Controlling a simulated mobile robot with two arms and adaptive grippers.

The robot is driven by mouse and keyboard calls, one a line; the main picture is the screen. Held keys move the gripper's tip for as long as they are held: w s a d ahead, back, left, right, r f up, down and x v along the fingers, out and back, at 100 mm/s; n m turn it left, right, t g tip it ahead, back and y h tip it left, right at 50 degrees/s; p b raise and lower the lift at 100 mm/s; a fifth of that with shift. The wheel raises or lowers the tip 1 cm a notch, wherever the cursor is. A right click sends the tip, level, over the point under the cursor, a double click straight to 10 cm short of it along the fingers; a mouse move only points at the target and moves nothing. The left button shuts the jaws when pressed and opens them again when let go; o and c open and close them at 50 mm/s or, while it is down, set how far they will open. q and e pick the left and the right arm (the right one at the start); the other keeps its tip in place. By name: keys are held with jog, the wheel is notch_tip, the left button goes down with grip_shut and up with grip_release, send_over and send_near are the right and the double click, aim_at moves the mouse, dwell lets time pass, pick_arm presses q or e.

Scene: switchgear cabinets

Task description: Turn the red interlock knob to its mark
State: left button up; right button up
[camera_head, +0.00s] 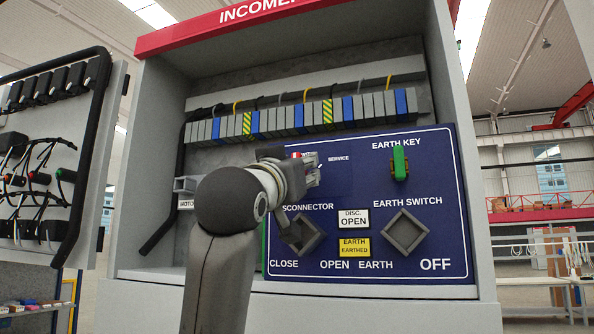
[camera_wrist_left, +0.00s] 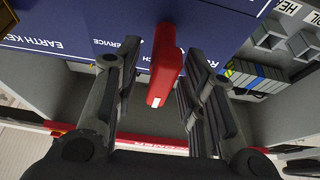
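The red interlock knob (camera_wrist_left: 167,72) sticks out from the blue panel (camera_wrist_left: 75,18) in the left wrist view, with a white mark on its end. My left gripper (camera_wrist_left: 158,95) is open, one finger on each side of the knob. A gap shows on the left side; the right finger is close, and I cannot tell whether it touches. In the head view my left gripper (camera_head: 308,168) is at the panel's upper left, beside the word SERVICE, and hides most of the knob. Only a bit of red (camera_head: 296,155) shows. My right gripper is in neither view.
A green earth key (camera_head: 399,163) is right of the knob. Below are the grey earth switch (camera_head: 404,232) and the disconnector knob (camera_head: 302,233), partly behind my arm. A terminal row (camera_head: 300,118) runs above the panel. An open door with wiring (camera_head: 45,150) stands left.

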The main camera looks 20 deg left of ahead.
pick_arm(q)
jog(key=v, duration=1.2)
jog(key=shift+f, duration=0.1)
dwell(0.4)
